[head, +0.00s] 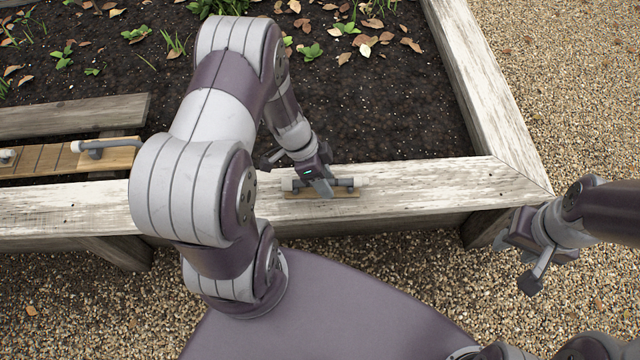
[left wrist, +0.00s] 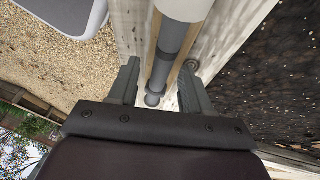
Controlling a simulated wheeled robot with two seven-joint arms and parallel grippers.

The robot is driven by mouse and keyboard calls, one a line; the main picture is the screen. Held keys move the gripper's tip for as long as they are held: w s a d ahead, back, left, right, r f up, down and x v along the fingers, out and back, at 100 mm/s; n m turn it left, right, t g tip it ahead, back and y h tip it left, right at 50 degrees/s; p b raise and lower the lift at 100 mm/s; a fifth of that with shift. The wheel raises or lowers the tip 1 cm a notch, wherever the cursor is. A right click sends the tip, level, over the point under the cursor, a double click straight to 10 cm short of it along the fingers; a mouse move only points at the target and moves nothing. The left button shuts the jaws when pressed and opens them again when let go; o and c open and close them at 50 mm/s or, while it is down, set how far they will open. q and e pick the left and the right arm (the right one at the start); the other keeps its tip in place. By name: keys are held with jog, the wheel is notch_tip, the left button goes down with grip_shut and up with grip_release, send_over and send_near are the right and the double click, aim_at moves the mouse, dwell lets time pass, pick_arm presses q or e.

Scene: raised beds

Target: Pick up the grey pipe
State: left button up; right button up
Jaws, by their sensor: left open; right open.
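A pipe lies lengthwise on a small wooden board (head: 345,194) on the front rim of the raised bed. In the head view its pale end (head: 290,184) sticks out left of my left gripper (head: 305,178), which partly hides the pipe. In the left wrist view the pipe has a pale section (left wrist: 185,8) and a darker grey section (left wrist: 166,58). The open fingers of my left gripper (left wrist: 160,78) stand on either side of the pipe line, with gaps visible. My right gripper (head: 528,257) is open and empty over the gravel at the right.
A wooden board with a grey handle-like piece (head: 105,146) lies at the left near a weathered plank (head: 70,116). Dark soil (head: 400,120) with leaves and small plants fills the bed behind the rim (head: 440,190). Gravel (head: 560,60) surrounds the bed.

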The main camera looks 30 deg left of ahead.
pick_arm(q)
grip_shut()
jog(key=shift+r, duration=0.1)
